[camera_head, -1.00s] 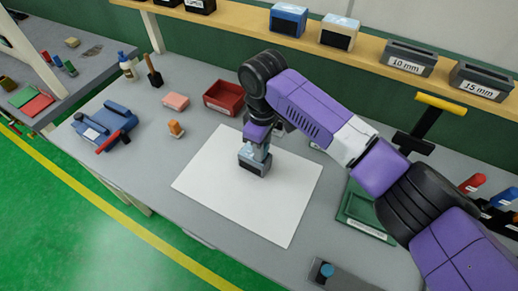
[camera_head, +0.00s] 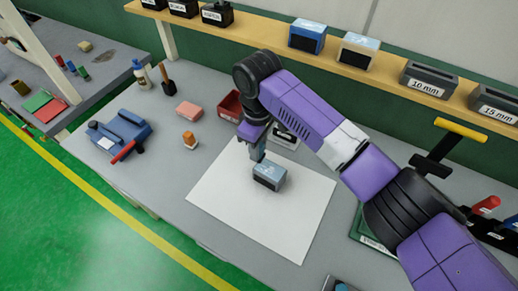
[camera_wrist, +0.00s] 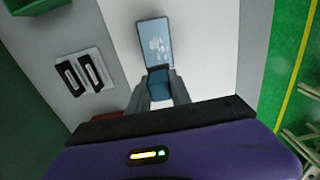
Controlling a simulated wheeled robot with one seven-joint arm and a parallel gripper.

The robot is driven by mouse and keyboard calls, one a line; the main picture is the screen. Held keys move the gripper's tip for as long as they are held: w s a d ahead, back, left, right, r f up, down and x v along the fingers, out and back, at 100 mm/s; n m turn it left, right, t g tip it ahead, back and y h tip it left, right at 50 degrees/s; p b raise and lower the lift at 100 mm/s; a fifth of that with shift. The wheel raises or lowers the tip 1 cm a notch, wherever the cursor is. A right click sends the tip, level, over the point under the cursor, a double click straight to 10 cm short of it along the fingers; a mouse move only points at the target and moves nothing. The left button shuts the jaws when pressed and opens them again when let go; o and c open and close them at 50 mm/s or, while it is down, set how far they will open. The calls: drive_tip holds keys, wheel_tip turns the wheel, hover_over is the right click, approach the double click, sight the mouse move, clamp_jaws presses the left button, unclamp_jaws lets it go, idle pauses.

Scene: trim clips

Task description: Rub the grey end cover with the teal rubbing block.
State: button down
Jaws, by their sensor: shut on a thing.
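The grey end cover (camera_head: 269,176) is a small box with a pale blue-grey top and a dark side face. It sits on the white sheet (camera_head: 292,232). In the wrist view its top (camera_wrist: 157,40) carries whitish marks. My gripper (camera_head: 257,153) points down at the cover's far-left edge. It is shut on the teal rubbing block, which shows between the fingertips in the wrist view (camera_wrist: 159,84). The block is at the cover's near end in that view. I cannot tell whether they touch. My gripper mostly hides the block in the head view.
A red tray (camera_head: 229,105) is behind the sheet. An orange-topped piece (camera_head: 189,140), a pink block (camera_head: 189,110) and a blue fixture (camera_head: 122,132) stand left. A green tray (camera_head: 366,236) lies right, partly under my arm. The sheet's front is clear.

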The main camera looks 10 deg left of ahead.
drive_tip(key=shift+w+a+r, duration=0.1)
drive_tip(key=shift+a+r, duration=0.05)
drive_tip(key=shift+r, duration=2.4)
